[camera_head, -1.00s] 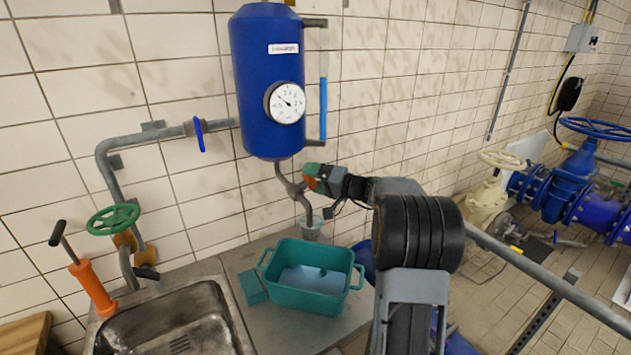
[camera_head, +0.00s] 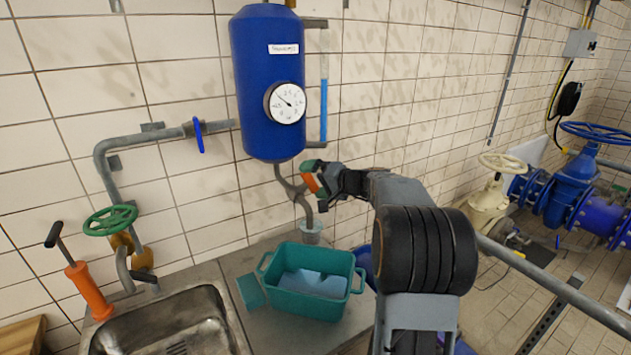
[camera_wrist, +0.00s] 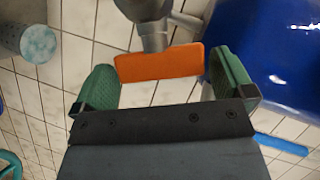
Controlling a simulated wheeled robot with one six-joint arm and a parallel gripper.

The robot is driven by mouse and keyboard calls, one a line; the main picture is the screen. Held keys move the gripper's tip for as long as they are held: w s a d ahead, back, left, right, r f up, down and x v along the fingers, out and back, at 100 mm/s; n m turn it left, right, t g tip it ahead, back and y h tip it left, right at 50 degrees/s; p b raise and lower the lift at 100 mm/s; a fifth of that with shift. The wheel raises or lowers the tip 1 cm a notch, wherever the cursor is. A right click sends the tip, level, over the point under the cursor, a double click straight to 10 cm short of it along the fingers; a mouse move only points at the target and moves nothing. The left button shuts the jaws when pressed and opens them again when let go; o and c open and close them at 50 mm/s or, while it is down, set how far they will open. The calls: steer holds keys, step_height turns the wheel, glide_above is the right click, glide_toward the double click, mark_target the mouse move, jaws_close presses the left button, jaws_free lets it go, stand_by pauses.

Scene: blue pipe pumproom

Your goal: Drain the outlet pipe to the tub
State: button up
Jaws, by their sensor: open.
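An orange valve handle (camera_head: 311,183) sits on this pipe. In the wrist view the handle (camera_wrist: 158,64) lies crosswise between the green finger pads of my gripper (camera_wrist: 164,78), with a gap on each side. My gripper (camera_head: 316,178) is open around it in the head view. The teal tub (camera_head: 305,302) stands on the counter in front of the pipe, with pale blue liquid inside.
A round gauge (camera_head: 285,102) and a blue sight tube (camera_head: 323,110) are on the tank. A teal block (camera_head: 250,291) lies left of the tub. A metal sink (camera_head: 170,325), green handwheel (camera_head: 110,219) and orange hand pump (camera_head: 90,291) are at left.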

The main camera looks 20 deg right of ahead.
steer(key=shift+s, duration=0.1)
steer(key=b+v, duration=0.3)
steer(key=v, duration=1)
steer(key=shift+s+d, duration=0.25)
steer(key=s+a+f+m+g+h, duration=0.25)
steer(key=s+f+g, duration=0.25)
steer(key=f, duration=0.7)
steer(key=s+a+f+n+g+h, duration=0.2)
steer(key=s+a+n, duration=0.3)
steer(key=a, duration=0.4)
steer(key=s+a+f+n+g+h, duration=0.2)
steer(key=s+a+f+n+h, duration=0.1)
steer(key=s+a, duration=0.5)
steer(key=shift+a+f+n, duration=0.45)
steer(key=shift+n, duration=0.4)
